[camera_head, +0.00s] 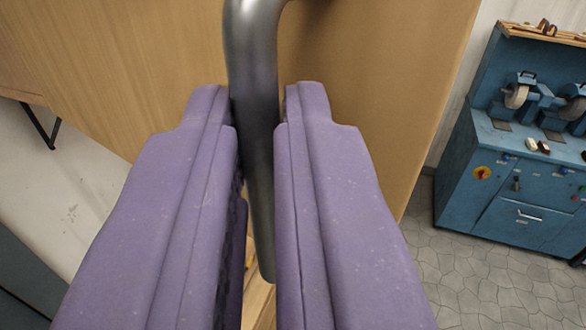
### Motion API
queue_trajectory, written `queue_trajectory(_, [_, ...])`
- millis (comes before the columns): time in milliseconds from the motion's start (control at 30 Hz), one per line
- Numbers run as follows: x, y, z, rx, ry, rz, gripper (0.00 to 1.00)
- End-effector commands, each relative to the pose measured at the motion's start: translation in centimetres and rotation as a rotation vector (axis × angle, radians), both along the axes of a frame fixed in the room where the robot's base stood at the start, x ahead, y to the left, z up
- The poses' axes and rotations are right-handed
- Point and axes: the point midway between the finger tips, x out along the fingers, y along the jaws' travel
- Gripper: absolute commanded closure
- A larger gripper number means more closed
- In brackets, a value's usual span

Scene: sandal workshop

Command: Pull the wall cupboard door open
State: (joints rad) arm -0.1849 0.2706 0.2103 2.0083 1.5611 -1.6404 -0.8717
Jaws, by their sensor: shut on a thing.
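The wall cupboard door (130,75) is a light wood panel filling the upper middle of the view. A dark grey metal bar handle (254,50) runs down from the top of the picture in front of the wood. My gripper (257,115) has two purple fingers, one on each side of the handle, and is shut on it. The fingers hide part of the handle; its lower end shows between them.
A blue workbench (520,185) with grinding wheels (517,96), drawers and a red knob stands at the right. Grey stone-patterned floor (480,280) is clear in front of it. A pale wall or floor surface shows at the left, with a dark thin leg.

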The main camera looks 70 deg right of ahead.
Motion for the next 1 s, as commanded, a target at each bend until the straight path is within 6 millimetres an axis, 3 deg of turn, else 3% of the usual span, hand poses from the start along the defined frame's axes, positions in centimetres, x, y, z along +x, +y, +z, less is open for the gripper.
queue_trajectory(433, [0.38,0.01,0.47,-0.004,-0.010,0.004,1.00])
queue_trajectory(467, [0.38,0.01,0.47,-0.004,-0.010,0.003,0.83])
queue_trajectory(567, [0.34,0.00,0.40,-0.003,-0.009,0.003,0.62])
queue_trajectory(1000, [0.22,0.21,0.14,-0.003,-0.004,0.003,0.62])
